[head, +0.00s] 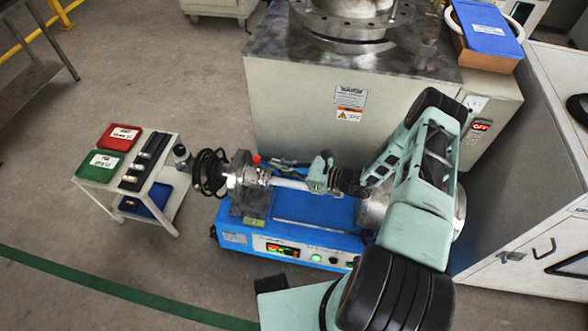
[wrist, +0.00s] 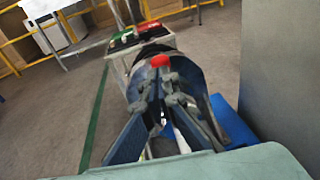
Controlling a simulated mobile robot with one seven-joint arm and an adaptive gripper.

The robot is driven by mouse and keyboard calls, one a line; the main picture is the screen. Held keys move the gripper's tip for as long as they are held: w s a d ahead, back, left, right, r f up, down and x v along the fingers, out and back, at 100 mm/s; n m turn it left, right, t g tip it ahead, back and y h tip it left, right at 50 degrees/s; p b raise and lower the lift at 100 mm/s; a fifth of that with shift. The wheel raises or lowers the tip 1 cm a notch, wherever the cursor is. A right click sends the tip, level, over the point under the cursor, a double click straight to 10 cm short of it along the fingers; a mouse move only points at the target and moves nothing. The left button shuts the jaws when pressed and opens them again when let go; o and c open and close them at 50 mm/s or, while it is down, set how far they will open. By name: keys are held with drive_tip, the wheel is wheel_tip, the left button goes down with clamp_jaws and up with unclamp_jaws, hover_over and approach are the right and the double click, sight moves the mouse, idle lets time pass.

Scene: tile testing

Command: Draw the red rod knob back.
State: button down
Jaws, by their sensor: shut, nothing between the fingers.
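The red knob (head: 256,159) sits at the left end of the blue machine (head: 310,213), by a metal flange and a black coil. In the wrist view the red knob (wrist: 160,61) shows just past my fingertips. My gripper (head: 274,163) reaches in from the right over the machine, its dark fingers pointing left at the knob. In the wrist view my gripper (wrist: 161,77) has its fingertips together, with nothing seen between them. I cannot tell whether the tips touch the knob. The rod behind the knob is mostly hidden by my fingers.
A small cart (head: 150,187) with red and green boxes stands left of the machine. A large cream cabinet (head: 290,110) stands close behind, with a grey-white cabinet (head: 545,150) at the right. Open floor lies at the front left.

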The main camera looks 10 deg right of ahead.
sight(259, 160)
drive_tip(key=shift+x, duration=1.75)
drive_tip(key=shift+r+b+x, duration=0.2)
drive_tip(key=shift+b+x, duration=0.3)
drive_tip(key=shift+x, duration=0.95)
drive_tip(key=shift+s+a, duration=0.15)
drive_tip(key=shift+a, duration=0.05)
drive_tip(key=shift+d, duration=0.1)
drive_tip(key=shift+s+d, duration=0.1)
drive_tip(key=shift+d, duration=0.1)
drive_tip(key=p+v, duration=0.1)
drive_tip(key=v, duration=1.2)
drive_tip(key=shift+s+d+p, duration=0.2)
drive_tip(key=shift+d+p, duration=0.1)
drive_tip(key=shift+p, duration=0.1)
